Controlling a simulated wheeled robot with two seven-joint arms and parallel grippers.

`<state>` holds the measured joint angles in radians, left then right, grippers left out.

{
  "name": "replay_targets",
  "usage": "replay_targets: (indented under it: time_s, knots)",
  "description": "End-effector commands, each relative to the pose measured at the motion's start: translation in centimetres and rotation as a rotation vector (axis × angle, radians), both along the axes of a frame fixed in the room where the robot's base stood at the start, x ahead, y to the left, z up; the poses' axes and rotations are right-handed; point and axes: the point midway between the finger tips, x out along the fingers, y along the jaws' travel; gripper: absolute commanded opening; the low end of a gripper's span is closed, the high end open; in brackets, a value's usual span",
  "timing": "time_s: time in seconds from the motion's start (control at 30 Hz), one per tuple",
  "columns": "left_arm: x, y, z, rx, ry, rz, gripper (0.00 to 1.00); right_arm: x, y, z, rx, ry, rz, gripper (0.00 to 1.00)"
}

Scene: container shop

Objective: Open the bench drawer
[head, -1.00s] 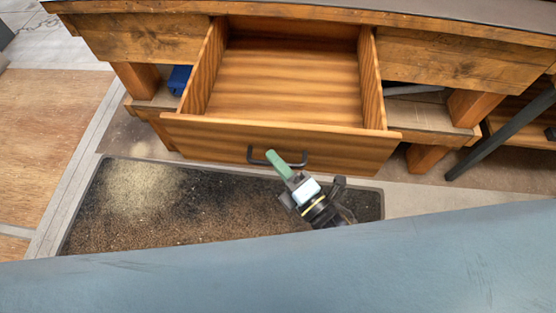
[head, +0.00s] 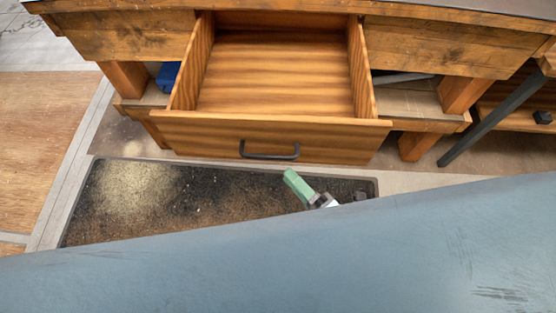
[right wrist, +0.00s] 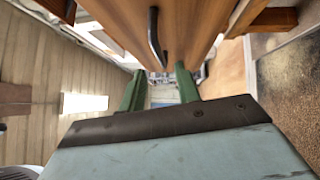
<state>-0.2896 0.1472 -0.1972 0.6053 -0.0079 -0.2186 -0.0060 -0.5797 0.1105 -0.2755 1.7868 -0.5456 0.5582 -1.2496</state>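The bench drawer (head: 280,75) is pulled well out of the wooden bench, and its inside looks empty. Its front panel (head: 200,137) carries a dark bar handle (head: 270,152). My right gripper (head: 295,182) is below and to the right of the handle, apart from it, with a green finger showing. In the right wrist view my right gripper (right wrist: 160,85) has its two green fingers spread with nothing between them. The handle also shows in that view (right wrist: 154,38), just beyond the fingertips. My left gripper is not in view.
The bench (head: 440,45) has wooden legs and a lower shelf holding a blue object (head: 168,76). A dark mat with pale debris (head: 140,190) lies on the floor before the drawer. A dark slanted leg (head: 490,130) stands at right. A large blue-grey surface (head: 250,265) fills the foreground.

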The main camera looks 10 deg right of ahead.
Motion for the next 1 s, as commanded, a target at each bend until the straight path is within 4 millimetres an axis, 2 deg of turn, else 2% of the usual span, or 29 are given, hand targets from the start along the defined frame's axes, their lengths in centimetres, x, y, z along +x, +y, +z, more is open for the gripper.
replay_targets:
  time_s: [0.13,0.33,1.0]
  knots:
    - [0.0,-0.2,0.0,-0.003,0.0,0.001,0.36,-2.6,-1.6,-0.5,-0.003,0.003,0.0,0.33]
    - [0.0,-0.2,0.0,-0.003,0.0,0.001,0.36,-4.3,-2.7,-0.7,-0.001,-0.001,0.0,0.33]
    - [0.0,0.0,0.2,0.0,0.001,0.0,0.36,-4.6,-2.9,-0.5,-0.001,-0.001,0.0,0.33]
